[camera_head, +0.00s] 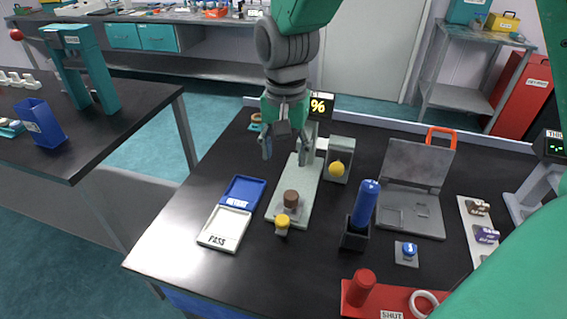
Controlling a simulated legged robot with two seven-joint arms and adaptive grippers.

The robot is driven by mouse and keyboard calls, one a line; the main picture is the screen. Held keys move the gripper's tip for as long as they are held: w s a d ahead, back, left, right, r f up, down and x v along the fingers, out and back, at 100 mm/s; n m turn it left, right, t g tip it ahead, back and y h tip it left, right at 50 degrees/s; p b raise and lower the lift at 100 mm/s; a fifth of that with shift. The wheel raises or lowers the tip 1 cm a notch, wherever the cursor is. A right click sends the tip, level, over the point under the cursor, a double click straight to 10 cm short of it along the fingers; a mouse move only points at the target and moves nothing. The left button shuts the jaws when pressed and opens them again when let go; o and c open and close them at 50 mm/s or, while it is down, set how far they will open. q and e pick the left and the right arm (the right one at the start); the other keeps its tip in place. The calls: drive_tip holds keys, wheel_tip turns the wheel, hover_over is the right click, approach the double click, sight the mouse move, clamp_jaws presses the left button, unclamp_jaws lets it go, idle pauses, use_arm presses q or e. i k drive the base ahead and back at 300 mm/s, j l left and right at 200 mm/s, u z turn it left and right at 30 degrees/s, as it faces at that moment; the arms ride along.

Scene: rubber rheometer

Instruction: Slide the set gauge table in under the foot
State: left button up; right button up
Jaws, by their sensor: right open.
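The set gauge appears to be the pale grey-green device (305,178) in the middle of the bench, with a lit % display (321,104) at its back. A brown cylindrical piece (291,198) stands near its front end, where the table seems to be. A yellow knob (283,221) sticks out at the front. My right gripper (286,152) hangs open and empty above the rear part of the gauge, pointing down, apart from the knob. It hides part of the column, and I cannot make out the foot. My left gripper is not in view.
Blue RETEST (243,192) and white PASS (223,230) trays lie left of the gauge. Right are a grey-green block with a yellow ball (337,169), a blue-handled tool in a black holder (356,232), an open grey mould (413,185) and a red SHUT base (390,300). The front-left bench is clear.

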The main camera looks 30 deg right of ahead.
sight(287, 211)
drive_tip(key=k+j, duration=0.75)
drive_tip(key=k, duration=0.1)
